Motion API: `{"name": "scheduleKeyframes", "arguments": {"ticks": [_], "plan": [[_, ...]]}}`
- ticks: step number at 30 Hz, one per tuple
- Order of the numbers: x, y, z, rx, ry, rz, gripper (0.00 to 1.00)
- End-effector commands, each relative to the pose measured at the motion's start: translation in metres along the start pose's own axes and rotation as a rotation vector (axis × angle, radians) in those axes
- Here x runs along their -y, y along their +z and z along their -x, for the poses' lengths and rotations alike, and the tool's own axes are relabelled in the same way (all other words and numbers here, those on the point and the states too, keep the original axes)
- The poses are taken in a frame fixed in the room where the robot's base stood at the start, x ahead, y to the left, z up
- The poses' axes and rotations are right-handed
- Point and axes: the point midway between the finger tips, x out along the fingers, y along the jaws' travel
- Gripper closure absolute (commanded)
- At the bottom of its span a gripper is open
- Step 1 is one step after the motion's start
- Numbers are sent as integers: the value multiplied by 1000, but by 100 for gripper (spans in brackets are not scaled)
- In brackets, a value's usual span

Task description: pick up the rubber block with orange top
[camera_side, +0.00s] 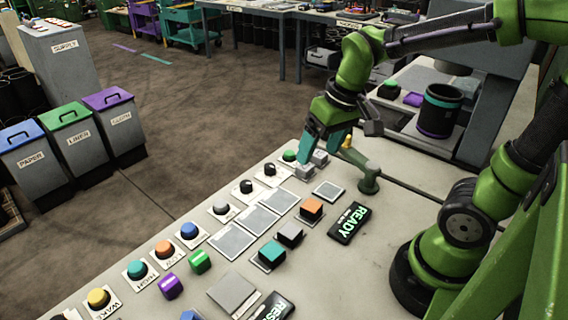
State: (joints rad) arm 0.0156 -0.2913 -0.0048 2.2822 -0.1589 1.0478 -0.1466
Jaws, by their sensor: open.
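The rubber block with orange top (311,209) sits on the pale table, with dark sides below its orange top face. It stands at the right end of a short row with a grey-topped block (290,234) and a teal-topped block (271,253). My gripper (312,165) is open, pointing down with teal fingers and pale tips. It is apart from the orange-topped block, farther back on the table. Nothing shows clearly between its fingers.
Flat grey plates (257,218) lie left of the block. A black READY sign (349,222) lies to its right. Several coloured knobs (188,231) line the left edge. Purple (171,286) and green (199,262) blocks stand nearer.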

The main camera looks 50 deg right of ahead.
Motion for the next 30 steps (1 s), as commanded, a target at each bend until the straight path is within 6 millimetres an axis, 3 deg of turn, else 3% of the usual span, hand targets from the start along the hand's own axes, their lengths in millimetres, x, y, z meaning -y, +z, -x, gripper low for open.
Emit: {"name": "scheduleKeyframes", "arguments": {"ticks": [5,9,14,24,30], "plan": [[-14,-19,-26,178,84,146,23],[-20,-28,-24,241,116,257,23],[-23,-21,-36,260,114,291,23],[-33,-4,-106,261,113,288,23],[-36,2,-131,257,113,286,23]]}}
